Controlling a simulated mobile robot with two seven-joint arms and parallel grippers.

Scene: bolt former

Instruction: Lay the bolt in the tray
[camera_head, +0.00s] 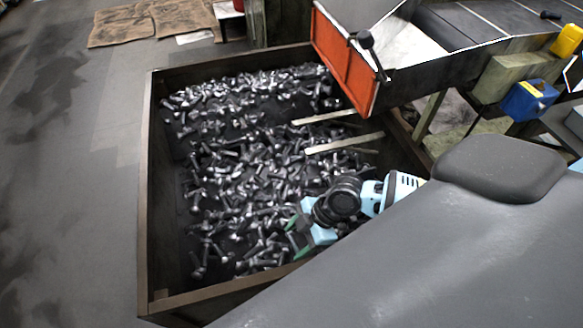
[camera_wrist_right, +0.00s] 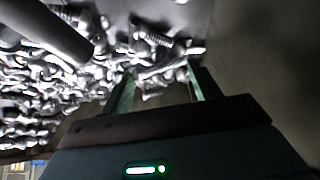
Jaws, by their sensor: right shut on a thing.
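Many grey metal bolts (camera_head: 245,170) lie heaped in a large dark bin with a brown rim (camera_head: 147,200). They also fill the upper left of the right wrist view (camera_wrist_right: 60,75). My right gripper (camera_head: 292,237) is over the near right part of the bin, low against the heap. Its green fingers (camera_wrist_right: 160,85) are spread apart around a bolt (camera_wrist_right: 165,72); other bolts behind make its outline hard to separate. An orange-fronted metal tray or chute (camera_head: 343,58) stands above the bin's far right corner. My left gripper is not in view.
Two pale bars (camera_head: 345,143) stick out over the bin's right side. A blue box (camera_head: 528,100) and a yellow part (camera_head: 567,40) sit on the machine at right. Brown mats (camera_head: 150,22) lie on the floor behind. The floor at left is clear.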

